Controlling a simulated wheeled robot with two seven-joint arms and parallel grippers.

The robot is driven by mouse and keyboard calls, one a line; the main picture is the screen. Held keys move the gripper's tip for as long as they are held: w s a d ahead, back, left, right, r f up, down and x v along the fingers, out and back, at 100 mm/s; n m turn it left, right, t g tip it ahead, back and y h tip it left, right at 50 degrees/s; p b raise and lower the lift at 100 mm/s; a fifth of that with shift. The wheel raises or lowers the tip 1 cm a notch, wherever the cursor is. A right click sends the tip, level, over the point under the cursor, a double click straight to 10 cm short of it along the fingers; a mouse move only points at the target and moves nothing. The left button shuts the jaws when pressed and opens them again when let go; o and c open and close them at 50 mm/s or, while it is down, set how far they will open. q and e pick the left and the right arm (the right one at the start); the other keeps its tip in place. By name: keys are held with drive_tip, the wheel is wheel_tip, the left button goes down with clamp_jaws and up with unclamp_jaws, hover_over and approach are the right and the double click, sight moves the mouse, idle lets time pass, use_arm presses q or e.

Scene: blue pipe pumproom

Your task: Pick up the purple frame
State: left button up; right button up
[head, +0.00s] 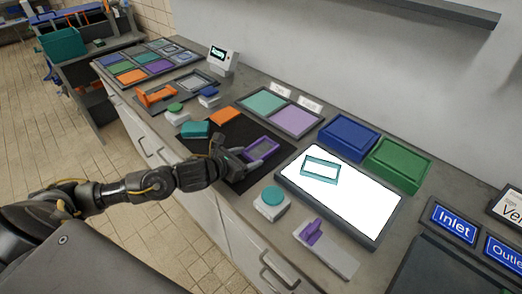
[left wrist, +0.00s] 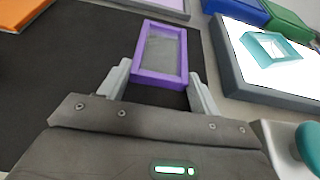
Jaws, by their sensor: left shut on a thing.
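The purple frame (head: 262,149) is a small rectangular frame over the black mat (head: 238,132) on the counter. In the left wrist view the purple frame (left wrist: 160,82) sits between the two grey fingers of my left gripper (left wrist: 160,90), which is shut on its near end. In the head view my left gripper (head: 238,163) reaches in from the left and touches the frame's near left side. I cannot tell whether the frame rests on the mat or is slightly above it. My right gripper is not in view.
A white light panel (head: 352,205) with a teal frame (head: 320,169) lies to the right. A teal button (head: 272,196) and a purple-handled plate (head: 325,250) stand near the front edge. Blue (head: 348,138) and green (head: 398,165) boxes are behind.

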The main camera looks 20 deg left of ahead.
use_arm(q)
drive_tip(key=shift+r, duration=0.1)
drive_tip(key=shift+r, duration=0.25)
wheel_tip(320, 180, up, 2)
drive_tip(key=shift+r+b, duration=0.25)
drive_tip(key=shift+b, duration=0.05)
drive_tip(key=s+d+r+p, duration=0.8)
drive_tip(key=s+r+p, duration=0.1)
drive_tip(key=s+p, duration=0.2)
drive_tip(key=shift+s+r, duration=0.15)
drive_tip(key=shift+r, duration=0.25)
